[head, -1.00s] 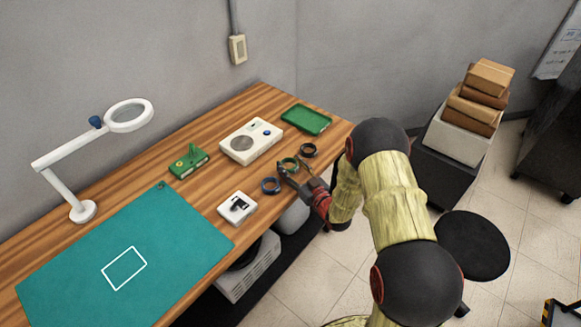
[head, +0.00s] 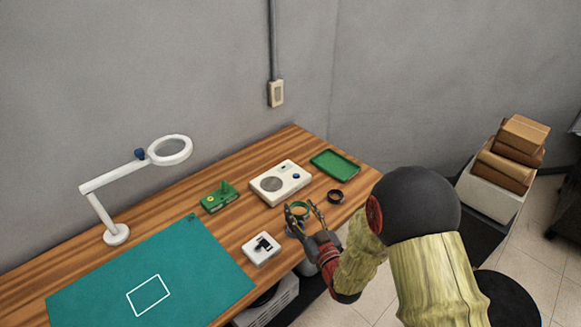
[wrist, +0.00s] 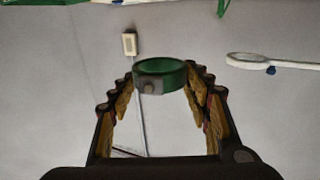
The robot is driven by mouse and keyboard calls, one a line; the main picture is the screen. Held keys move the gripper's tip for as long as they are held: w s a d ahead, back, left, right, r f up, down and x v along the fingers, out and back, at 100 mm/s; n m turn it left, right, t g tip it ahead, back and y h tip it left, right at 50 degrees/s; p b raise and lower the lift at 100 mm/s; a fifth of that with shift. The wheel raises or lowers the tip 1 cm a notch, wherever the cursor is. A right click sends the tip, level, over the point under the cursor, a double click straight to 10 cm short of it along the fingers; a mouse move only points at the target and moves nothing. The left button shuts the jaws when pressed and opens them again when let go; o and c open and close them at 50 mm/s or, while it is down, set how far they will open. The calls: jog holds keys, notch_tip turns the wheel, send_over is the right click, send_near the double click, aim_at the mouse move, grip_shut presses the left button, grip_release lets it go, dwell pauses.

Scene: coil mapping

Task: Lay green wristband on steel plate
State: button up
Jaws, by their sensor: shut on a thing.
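The green wristband (head: 300,211) is between the fingertips of my gripper (head: 301,207), which is shut on it. In the wrist view the green wristband (wrist: 160,66) spans the two fingers, with a grey block on its near side. It appears raised above the table, with the wall behind it. A round grey plate, which looks like the steel plate (head: 271,184), is set in the white box (head: 291,190), left of and beyond my gripper. Nothing lies on it.
A black ring (head: 335,197) lies right of my gripper. A green tray (head: 335,165) is at the far right. A green device (head: 219,198) and a white square device (head: 261,248) stand left. A magnifier lamp (head: 116,234) stands by the teal mat (head: 100,290).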

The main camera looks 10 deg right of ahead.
jog(key=d+f+m+h, duration=0.3)
jog(key=d+f+h, duration=0.25)
jog(key=d, duration=0.25)
jog(key=a+r+n+y, duration=0.1)
jog(key=a+y, duration=0.1)
jog(key=a, duration=0.1)
jog(key=a+r+n+y, duration=0.1)
jog(key=a+r+y, duration=0.1)
jog(key=a, duration=0.1)
jog(key=a+r+n+y, duration=0.1)
jog(key=a+r+y, duration=0.1)
jog(key=a, duration=0.1)
jog(key=shift+s, duration=0.3)
jog(key=shift+a+f+n, duration=0.1)
jog(key=shift+a+n, duration=0.05)
jog(key=shift+n, duration=0.15)
